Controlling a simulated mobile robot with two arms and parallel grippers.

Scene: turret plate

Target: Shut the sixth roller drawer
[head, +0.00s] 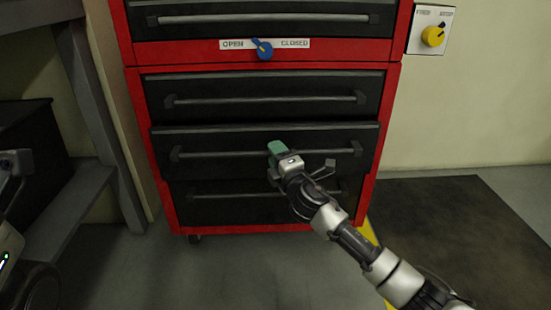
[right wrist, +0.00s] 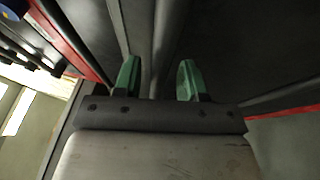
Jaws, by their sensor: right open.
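The red roller cabinet (head: 225,54) has dark drawers with long bar handles. One lower drawer (head: 215,137) stands a little out from the cabinet face; the top of the cabinet is cut off, so I cannot count drawers from the top. My right gripper (head: 274,160) is at this drawer's handle (head: 220,154), near the middle. In the right wrist view, the green fingers of my right gripper (right wrist: 159,80) are apart, with the handle bar (right wrist: 163,35) running between them. Whether they touch it is unclear. My left gripper's fingers are not visible; only part of my left arm shows at the left edge.
The drawer above (head: 250,88) looks flush. A blue knob (head: 264,49) sits between OPEN and CLOSED labels. A yellow knob (head: 433,36) is on a wall panel. A grey bench frame (head: 100,110) stands left; a dark mat (head: 450,225) lies right. Floor in front is clear.

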